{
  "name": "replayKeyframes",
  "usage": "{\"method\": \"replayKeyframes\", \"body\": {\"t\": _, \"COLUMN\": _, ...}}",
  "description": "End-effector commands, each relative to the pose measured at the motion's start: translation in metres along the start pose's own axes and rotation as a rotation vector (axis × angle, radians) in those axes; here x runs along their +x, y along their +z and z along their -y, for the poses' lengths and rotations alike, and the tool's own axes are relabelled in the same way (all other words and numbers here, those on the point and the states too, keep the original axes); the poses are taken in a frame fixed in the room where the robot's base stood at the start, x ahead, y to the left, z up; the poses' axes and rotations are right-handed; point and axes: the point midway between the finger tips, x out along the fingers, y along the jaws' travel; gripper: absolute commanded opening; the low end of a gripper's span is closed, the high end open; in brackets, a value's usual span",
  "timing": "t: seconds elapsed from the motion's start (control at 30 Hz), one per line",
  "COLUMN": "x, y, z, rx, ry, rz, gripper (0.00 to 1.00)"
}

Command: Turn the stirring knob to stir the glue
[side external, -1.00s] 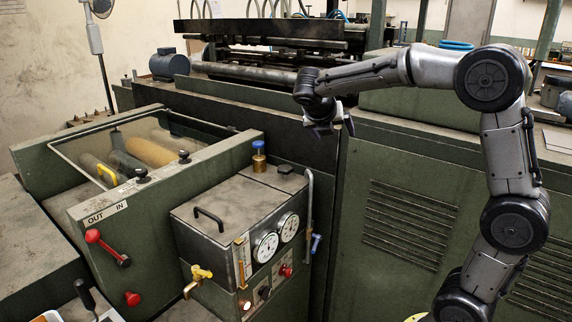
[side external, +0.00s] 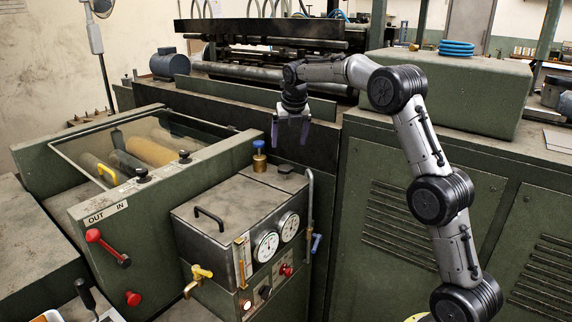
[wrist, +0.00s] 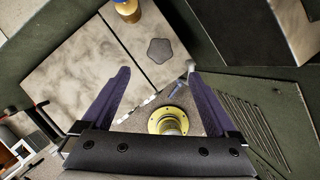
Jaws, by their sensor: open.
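A dark knob (side external: 286,169), which I take to be the stirring knob, sits on top of the grey glue box (side external: 232,205) near its back right corner. In the wrist view this knob (wrist: 161,51) is lobed and lies just beyond the space between my fingertips. My gripper (side external: 289,143) points down above the knob, apart from it. In the wrist view my gripper (wrist: 158,76) has its two purple fingers spread wide with nothing between them.
A brass fitting with a blue cap (side external: 259,157) stands close to the left of the knob. A pipe (side external: 309,205) with a blue valve handle (side external: 316,243) runs down the box's right side. A black handle (side external: 209,217) and two gauges (side external: 266,247) are on the box.

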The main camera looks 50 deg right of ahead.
Motion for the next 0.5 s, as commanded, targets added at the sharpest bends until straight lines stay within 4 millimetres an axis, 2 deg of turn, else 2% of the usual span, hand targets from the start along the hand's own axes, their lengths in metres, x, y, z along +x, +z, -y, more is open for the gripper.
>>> {"method": "replayKeyframes", "body": {"t": 0.03, "x": 0.011, "y": -0.001, "z": 0.001, "rx": 0.000, "ry": -0.002, "rz": -0.004, "gripper": 0.94}}
{"method": "replayKeyframes", "body": {"t": 0.3, "x": 0.065, "y": -0.001, "z": 0.001, "rx": 0.001, "ry": -0.003, "rz": -0.004, "gripper": 0.94}}
{"method": "replayKeyframes", "body": {"t": 0.5, "x": 0.095, "y": -0.001, "z": 0.000, "rx": 0.001, "ry": -0.002, "rz": -0.003, "gripper": 0.94}}
